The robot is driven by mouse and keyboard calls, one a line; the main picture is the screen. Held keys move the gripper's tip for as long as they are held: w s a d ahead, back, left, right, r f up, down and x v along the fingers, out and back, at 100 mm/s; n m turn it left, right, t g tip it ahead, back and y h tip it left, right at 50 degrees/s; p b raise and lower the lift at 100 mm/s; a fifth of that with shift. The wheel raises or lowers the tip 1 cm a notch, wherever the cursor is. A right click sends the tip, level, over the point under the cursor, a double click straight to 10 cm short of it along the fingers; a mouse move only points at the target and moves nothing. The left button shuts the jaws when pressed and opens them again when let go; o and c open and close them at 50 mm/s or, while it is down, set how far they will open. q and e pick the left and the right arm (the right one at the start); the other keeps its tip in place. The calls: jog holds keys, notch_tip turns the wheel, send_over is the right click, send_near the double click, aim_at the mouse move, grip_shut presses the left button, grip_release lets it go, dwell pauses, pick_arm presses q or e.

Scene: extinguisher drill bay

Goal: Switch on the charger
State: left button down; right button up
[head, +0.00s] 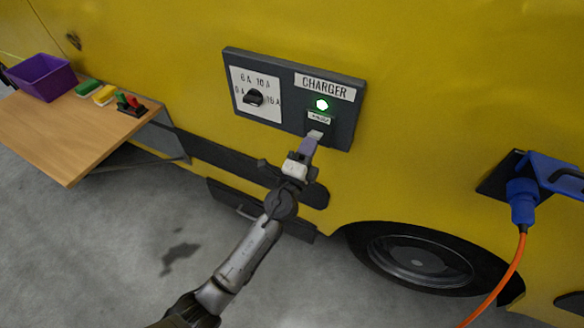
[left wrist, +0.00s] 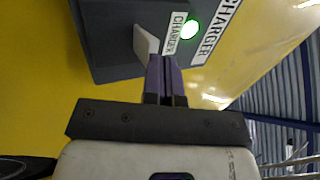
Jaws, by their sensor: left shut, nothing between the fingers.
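The charger panel (head: 344,122) is a dark grey box on the yellow vehicle side, labelled CHARGER. A green light (head: 321,104) glows on it, and also shows in the left wrist view (left wrist: 190,28). Below the light is a small label (head: 319,117), and below that a pale switch piece (head: 316,135), which shows in the left wrist view (left wrist: 146,42). My left gripper (head: 311,142) is shut and empty, its purple fingertips at the switch piece; I cannot tell whether they touch it. My right gripper is not in view.
A rotary dial (head: 254,97) with amp markings sits left on the same box. A wooden shelf (head: 65,150) at left holds a purple bin (head: 42,78) and several small items. A blue plug (head: 523,200) with an orange cable (head: 505,278) is at right.

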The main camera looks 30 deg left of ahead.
pick_arm(q)
jog(key=s+f, duration=0.1)
jog(key=s, duration=1)
jog(key=shift+d+f, duration=0.15)
jog(key=shift+f, duration=0.05)
jog(key=shift+w, duration=0.1)
jog(key=s+a+f+n+g+y, duration=0.25)
jog(key=a+n+g, duration=0.2)
jog(key=n, duration=0.35)
jog(key=s+a+f+n+g+y, duration=0.1)
jog(key=a+f+n+g+y, duration=0.25)
jog(key=n+g, duration=0.35)
jog(key=s+d+f+g+h+p, duration=0.1)
jog(key=s+d+f+g+h, duration=0.2)
jog(key=s, duration=0.6)
jog(key=s+d+f+g+h+p, duration=0.15)
jog(key=s+f, duration=0.25)
jog(key=s, duration=0.5)
jog(key=s+d+f+g+h+p, duration=0.1)
jog(key=s+d+f+g+h, duration=0.2)
jog(key=s, duration=0.6)
notch_tip(320, 180, up, 36)
jog(key=a+p, duration=0.1)
jog(key=p, duration=3.5)
jog(key=shift+n+p, duration=0.3)
jog(key=shift+p, duration=0.05)
